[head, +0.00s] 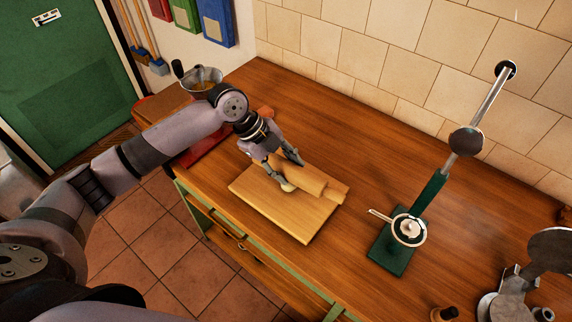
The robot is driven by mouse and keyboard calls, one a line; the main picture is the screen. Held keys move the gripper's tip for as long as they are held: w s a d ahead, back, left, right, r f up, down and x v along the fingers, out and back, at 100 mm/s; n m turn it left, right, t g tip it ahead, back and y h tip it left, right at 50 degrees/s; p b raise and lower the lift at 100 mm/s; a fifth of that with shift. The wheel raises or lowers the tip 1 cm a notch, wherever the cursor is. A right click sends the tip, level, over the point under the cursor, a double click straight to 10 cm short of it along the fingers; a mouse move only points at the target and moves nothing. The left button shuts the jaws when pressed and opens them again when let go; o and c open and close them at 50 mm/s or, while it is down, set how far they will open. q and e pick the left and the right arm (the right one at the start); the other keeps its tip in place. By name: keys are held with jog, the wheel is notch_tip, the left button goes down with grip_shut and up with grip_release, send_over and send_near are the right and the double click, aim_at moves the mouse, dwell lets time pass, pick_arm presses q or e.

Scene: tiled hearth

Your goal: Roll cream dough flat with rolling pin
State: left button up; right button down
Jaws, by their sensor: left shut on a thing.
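The wooden rolling pin (310,180) lies slantwise over the light wooden board (285,215), with one handle toward the right. My left gripper (288,172) is shut on the rolling pin near its left part, with its fingers hiding that end. The small cream dough (288,187) shows on the board at the near side of the pin, beside a fingertip. Part of the dough may be hidden by the gripper or pin. My right gripper is not in view.
A green stand with a lever (430,195) stands right of the board. A grey metal device (510,298) is at the lower right. A metal pot (203,80) is at the far left. The wooden counter (360,140) is clear behind the board, before the tiled wall.

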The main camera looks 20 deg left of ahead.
pick_arm(q)
jog(key=shift+f, duration=0.1)
dwell(0.7)
jog(key=shift+f, duration=0.35)
jog(key=shift+w+d, duration=0.15)
jog(key=shift+w, duration=0.15)
jog(key=shift+s, duration=0.2)
dwell(0.4)
jog(key=shift+s+p, duration=0.3)
jog(key=shift+p, duration=0.1)
jog(key=shift+a, duration=0.2)
jog(key=shift+w, duration=0.1)
jog(key=shift+w+d+f, duration=0.1)
jog(key=shift+w+d, duration=0.05)
jog(key=shift+w, duration=0.2)
